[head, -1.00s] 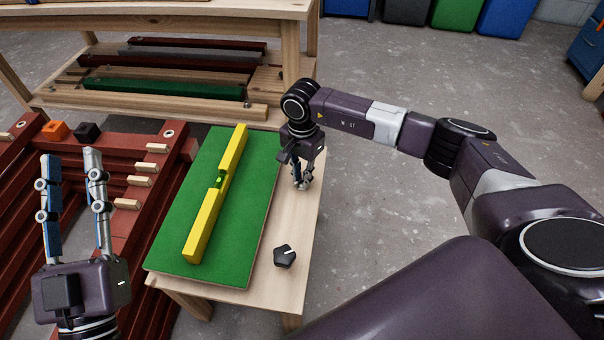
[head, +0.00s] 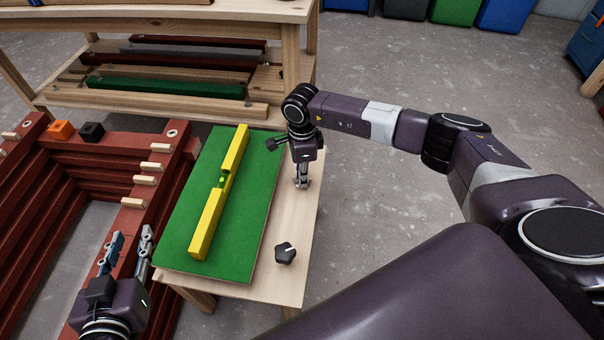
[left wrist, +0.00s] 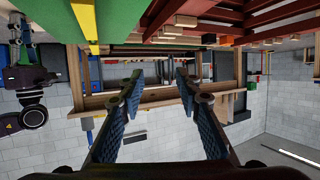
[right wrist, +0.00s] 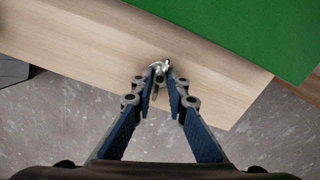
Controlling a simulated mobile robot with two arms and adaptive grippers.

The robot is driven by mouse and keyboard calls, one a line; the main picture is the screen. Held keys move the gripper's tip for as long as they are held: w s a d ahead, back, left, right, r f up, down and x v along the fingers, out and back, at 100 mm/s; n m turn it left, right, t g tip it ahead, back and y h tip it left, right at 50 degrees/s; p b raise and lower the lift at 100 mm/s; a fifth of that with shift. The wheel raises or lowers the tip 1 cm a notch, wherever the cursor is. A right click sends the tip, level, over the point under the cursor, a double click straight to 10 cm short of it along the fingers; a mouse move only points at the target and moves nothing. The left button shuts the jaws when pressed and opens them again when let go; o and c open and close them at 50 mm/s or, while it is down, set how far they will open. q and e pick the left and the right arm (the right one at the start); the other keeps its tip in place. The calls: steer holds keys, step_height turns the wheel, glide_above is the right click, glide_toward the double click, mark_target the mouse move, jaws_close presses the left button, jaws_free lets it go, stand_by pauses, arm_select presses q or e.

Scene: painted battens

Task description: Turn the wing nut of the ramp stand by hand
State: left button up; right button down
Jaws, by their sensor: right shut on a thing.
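The ramp stand is a pale wooden table (head: 262,282) with a green board (head: 172,240) lying on it. A small shiny metal wing nut (right wrist: 158,65) shows in the right wrist view on the bare wood beside the board. My right gripper (right wrist: 161,76) is shut on it, and the fingertips hide part of it. In the head view my right gripper (head: 302,184) points down at the table's right side, and the nut is too small to make out. My left gripper (head: 131,240) is open and empty, left of the board's near corner; its fingers (left wrist: 157,85) stand apart.
A yellow spirit level (head: 208,222) lies along the board; its bubble is too small to read. A black star knob (head: 286,254) sits near the table's front right. Dark red battens (head: 100,143) fill the left. A wooden shelf (head: 190,108) stands behind.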

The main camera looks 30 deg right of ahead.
arm_select(q)
steer(key=shift+s+a+f, duration=0.15)
steer(key=shift+s+f, duration=0.15)
steer(key=shift+f, duration=0.25)
arm_select(e)
steer(key=c, duration=1.9)
jaws_free()
steer(key=shift+r, duration=0.1)
step_height(320, 180, up, 12)
